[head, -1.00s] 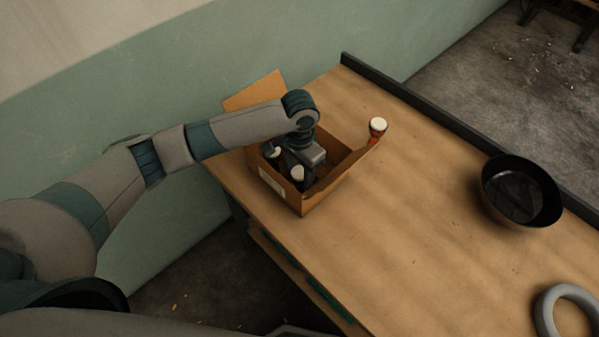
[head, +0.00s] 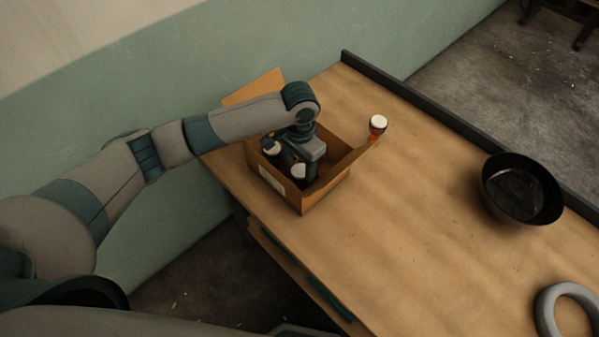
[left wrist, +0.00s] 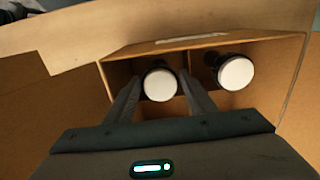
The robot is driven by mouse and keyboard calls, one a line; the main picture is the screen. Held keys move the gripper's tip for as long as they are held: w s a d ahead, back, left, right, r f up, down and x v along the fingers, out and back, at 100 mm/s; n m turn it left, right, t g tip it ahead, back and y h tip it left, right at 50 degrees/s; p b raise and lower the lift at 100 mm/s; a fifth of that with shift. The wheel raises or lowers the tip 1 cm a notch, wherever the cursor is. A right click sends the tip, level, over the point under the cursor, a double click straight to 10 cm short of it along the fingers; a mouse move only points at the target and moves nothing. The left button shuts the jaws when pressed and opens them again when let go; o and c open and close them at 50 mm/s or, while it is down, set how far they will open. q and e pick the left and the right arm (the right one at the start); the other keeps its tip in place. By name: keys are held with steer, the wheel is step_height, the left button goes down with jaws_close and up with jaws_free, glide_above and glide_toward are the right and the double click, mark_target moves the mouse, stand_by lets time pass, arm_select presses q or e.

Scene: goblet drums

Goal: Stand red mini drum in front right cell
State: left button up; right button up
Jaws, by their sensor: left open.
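A small drum with a white head and a red body (head: 377,127) stands on the table just beyond the box's right flap, which hides its lower part. The open cardboard box (head: 325,200) holds two white-topped drums along its labelled near wall. My left gripper (left wrist: 157,92) is open inside the box, its fingers on either side of one drum (left wrist: 160,85); that drum's head shows in the head view (head: 298,171). Its body looks dark and its colour cannot be told. The other drum (left wrist: 236,72) stands beside it, near the back-left side in the head view (head: 271,147). My right gripper is not in view.
A black bowl (head: 521,190) and a grey ring (head: 570,305) are on the right of the table. A dark raised edge (head: 430,108) runs along the far side. The box flaps stand outward. The middle of the table is clear.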

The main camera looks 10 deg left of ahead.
arm_select(q)
step_height(320, 180, up, 9)
steer(key=b, duration=0.2)
steer(key=shift+r+b, duration=0.2)
steer(key=shift+b, duration=0.1)
steer(key=shift+r, duration=0.7)
steer(key=shift+c, duration=0.3)
stand_by(0.4)
